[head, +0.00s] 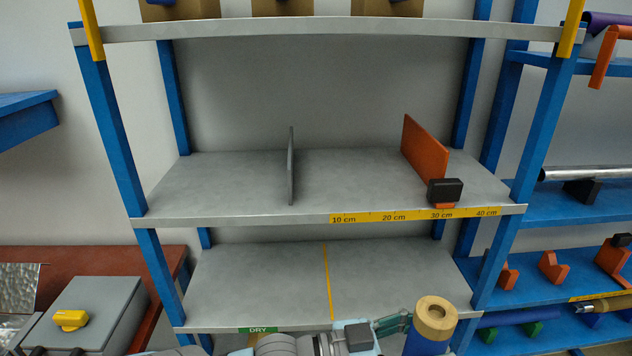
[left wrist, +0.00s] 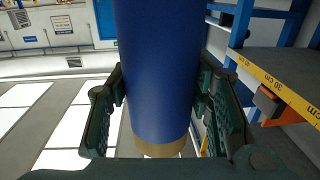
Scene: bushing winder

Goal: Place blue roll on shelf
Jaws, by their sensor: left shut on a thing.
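The blue roll (head: 424,345) stands roughly upright at the bottom of the head view, its tan ring-shaped end (head: 436,309) facing up. My left gripper (head: 402,324) is shut on it, in front of the lower shelf's right part. In the left wrist view the roll (left wrist: 155,70) fills the middle between both fingers, with a tan end at the bottom. The shelf has a middle board (head: 230,180) with a yellow centimetre scale and a lower board (head: 255,280) with a yellow line and a green DRY label. Both are bare of rolls. My right gripper is not in view.
A thin grey divider (head: 291,168) and an orange divider (head: 425,147) with a black block (head: 444,191) stand on the middle board. Blue posts (head: 109,130) frame the shelf. A blue rack (head: 570,205) is at right, a grey box (head: 85,315) at left.

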